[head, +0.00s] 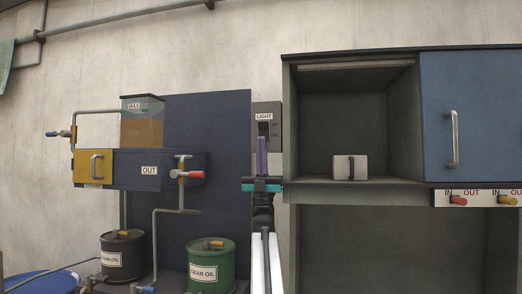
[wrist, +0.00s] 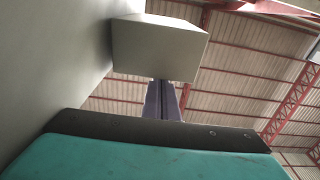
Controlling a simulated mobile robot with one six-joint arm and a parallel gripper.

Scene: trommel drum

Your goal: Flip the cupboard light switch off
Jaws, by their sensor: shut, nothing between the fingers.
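The light switch box (head: 275,111), grey with a LIGHT label, is on the wall just left of the cupboard (head: 288,110) in the head view. Its dark switch part (head: 263,128) shows above my fingertips; small marks beside it are too small to read surely, and I cannot tell its position. My gripper (head: 261,139) points up, its purple fingers shut and empty, in front of the box's lower part. In the wrist view a pale box (wrist: 158,48), apparently the switch housing from below, hides the ends of my fingers (wrist: 163,86). Contact cannot be told.
The cupboard has an open shelf with a small white handled block (head: 342,168) and a blue door (head: 478,115). A dark panel (head: 225,120) stands close on the left, with a tank (head: 142,128), valves and oil drums (head: 211,268). Red and yellow knobs sit lower right.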

